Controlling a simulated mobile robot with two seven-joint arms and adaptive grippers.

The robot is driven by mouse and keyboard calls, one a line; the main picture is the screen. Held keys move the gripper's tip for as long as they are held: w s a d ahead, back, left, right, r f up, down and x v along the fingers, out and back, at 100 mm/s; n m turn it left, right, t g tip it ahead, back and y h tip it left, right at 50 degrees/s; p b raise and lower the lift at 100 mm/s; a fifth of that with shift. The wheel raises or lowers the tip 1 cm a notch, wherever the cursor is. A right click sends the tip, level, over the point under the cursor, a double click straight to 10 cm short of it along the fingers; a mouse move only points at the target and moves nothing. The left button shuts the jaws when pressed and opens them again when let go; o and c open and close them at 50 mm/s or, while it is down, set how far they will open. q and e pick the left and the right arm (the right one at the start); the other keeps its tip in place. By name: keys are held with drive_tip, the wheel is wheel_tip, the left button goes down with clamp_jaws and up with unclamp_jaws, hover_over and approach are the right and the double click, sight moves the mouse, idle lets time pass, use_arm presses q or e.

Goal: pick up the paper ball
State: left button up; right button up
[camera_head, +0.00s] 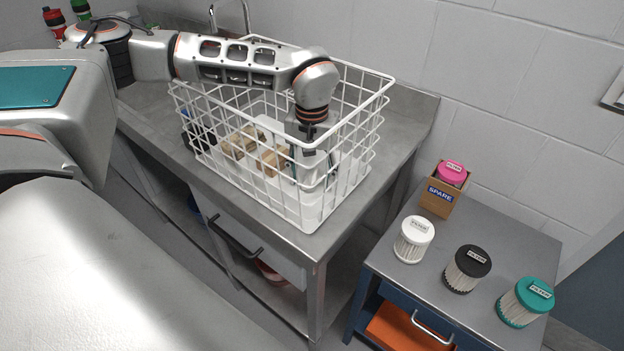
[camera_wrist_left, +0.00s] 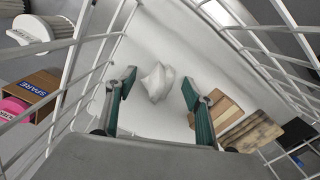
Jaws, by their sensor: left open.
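The paper ball (camera_wrist_left: 157,80) is white and crumpled. In the left wrist view it lies on the white floor of a white wire basket (camera_head: 340,225). My left gripper (camera_wrist_left: 157,92) is open and points down into the basket. Its two green-padded fingers stand on either side of the ball in that view, with gaps and no visible contact. In the head view my left gripper (camera_head: 309,160) is inside the basket, partly hidden by the wires, and I cannot make out the ball clearly there. My right gripper is not in view.
A side table holds a white filter (camera_head: 413,240), a black filter (camera_head: 467,270), a teal filter (camera_head: 525,302) and a SPARE box (camera_head: 438,197) with a pink-lidded filter.

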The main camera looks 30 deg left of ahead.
use_arm(q)
drive_tip(key=c, duration=0.9)
